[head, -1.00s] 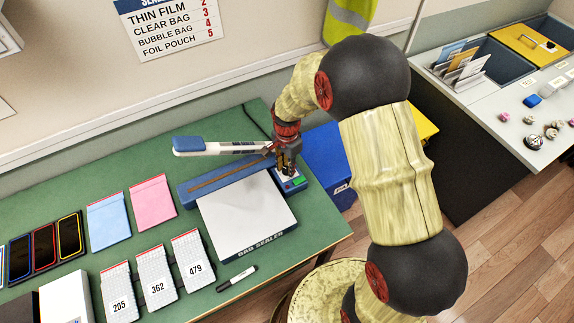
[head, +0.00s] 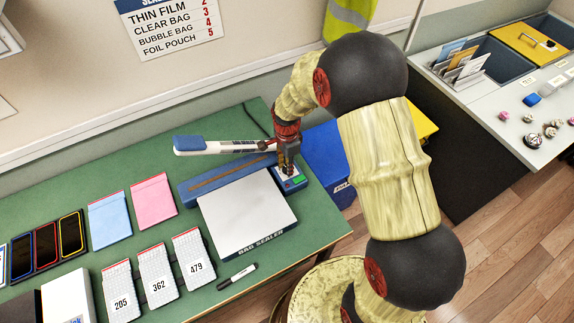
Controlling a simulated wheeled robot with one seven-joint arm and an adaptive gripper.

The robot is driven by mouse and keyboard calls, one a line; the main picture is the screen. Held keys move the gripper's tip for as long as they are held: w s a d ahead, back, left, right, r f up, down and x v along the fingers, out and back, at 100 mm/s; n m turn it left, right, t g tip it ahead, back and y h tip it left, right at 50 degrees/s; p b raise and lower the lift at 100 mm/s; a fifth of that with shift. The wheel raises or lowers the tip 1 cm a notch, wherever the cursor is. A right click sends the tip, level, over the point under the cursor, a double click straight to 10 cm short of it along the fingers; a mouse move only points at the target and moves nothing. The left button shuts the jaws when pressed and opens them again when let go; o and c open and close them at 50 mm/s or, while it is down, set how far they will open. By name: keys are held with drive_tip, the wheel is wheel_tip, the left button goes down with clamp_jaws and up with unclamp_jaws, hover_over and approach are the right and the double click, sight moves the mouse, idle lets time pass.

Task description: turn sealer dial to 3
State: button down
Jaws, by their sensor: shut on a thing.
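The bag sealer (head: 247,215) stands on the green table, blue with a pale flat plate and its long arm (head: 215,146) raised at the back. Its control panel (head: 299,181) with a green patch is at the sealer's right end. My gripper (head: 288,170) points down over this panel, its fingers close together on the dial. The dial itself is mostly hidden by the fingers, and its setting cannot be read. A wall chart (head: 170,25) lists thin film 2, clear bag 3, bubble bag 4 and foil pouch 5.
A blue bin (head: 325,155) stands beyond the table's right edge.

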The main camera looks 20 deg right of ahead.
drive_tip(key=c, duration=1.5)
unclamp_jaws()
wheel_tip(320, 180, up, 12)
